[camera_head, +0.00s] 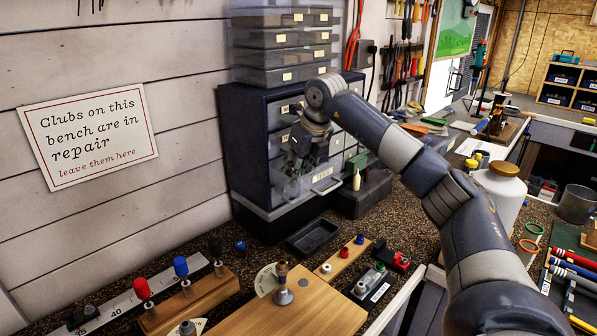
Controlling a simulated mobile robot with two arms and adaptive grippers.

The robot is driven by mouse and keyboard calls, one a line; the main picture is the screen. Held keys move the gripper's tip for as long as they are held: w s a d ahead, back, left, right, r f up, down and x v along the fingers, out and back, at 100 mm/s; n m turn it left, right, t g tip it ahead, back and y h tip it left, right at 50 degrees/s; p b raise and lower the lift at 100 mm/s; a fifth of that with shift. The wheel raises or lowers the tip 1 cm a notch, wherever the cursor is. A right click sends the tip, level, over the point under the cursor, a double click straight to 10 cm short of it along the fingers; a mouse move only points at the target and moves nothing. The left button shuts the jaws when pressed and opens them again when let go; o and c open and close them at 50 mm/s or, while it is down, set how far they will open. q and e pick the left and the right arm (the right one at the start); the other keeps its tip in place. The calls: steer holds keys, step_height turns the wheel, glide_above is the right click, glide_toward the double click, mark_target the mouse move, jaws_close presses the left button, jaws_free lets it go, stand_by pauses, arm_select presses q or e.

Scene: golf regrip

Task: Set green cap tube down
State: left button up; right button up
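My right gripper (302,168) points down in front of the blue drawer cabinet (262,140), at the end of the arm that comes in from the right. Its fingers are small and dark against the drawers, and I cannot tell whether they are apart or hold anything. A small pale tube (356,182) stands to the right of the gripper, by a dark bin. A green piece (357,162) shows just above it; I cannot tell whether it is the tube's cap. No tube with a clear green cap shows in the gripper. My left gripper is out of view.
An empty black tray (313,237) lies on the speckled bench below the gripper. A wooden board (335,312) and a rack with red, blue and black-topped pieces (205,296) stand in front. A white jar (503,190) stands beyond my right arm.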

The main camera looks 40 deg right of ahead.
steer(key=shift+r, duration=0.15)
steer(key=b+v, duration=0.1)
steer(key=v, duration=1.1)
stand_by(0.3)
